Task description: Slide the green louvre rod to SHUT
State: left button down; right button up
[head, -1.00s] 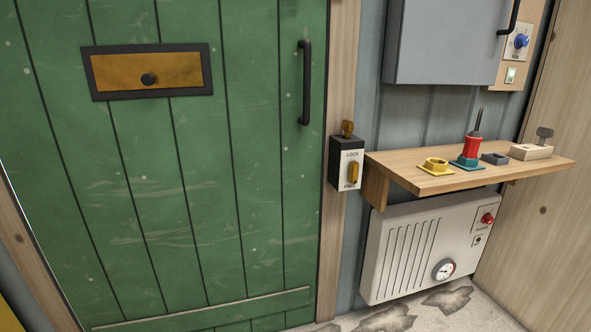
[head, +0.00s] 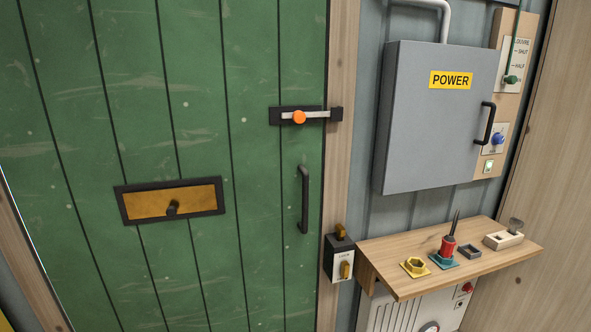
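The green louvre rod (head: 513,60) hangs down the right side in the head view, in front of a white plate (head: 516,66) lettered LOUVRE, SHUT and HALF. Its green knob (head: 511,79) sits at the plate's lower part, below the HALF mark. The rod's upper end runs out of the top of the picture. Neither of my grippers shows in the head view.
A grey POWER cabinet (head: 438,120) with a black handle (head: 485,122) stands out left of the plate. A blue knob (head: 498,139) is below it. A wooden shelf (head: 385,252) with several small objects juts out lower down. A green door (head: 70,240) fills the left.

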aim_at(511, 80)
jog(key=z, duration=1.25)
jog(key=i+l+u, duration=0.4)
jog(key=l, duration=0.25)
jog(key=i+l+u, duration=0.45)
jog(key=l, duration=0.35)
jog(key=i+l+u, duration=0.2)
jog(key=l, duration=0.25)
jog(key=i+l+u, duration=0.2)
jog(key=l, duration=0.25)
jog(key=l+u, duration=0.25)
jog(key=l, duration=0.2)
jog(key=l+u, duration=0.2)
jog(key=l, duration=0.3)
jog(key=i, duration=0.05)
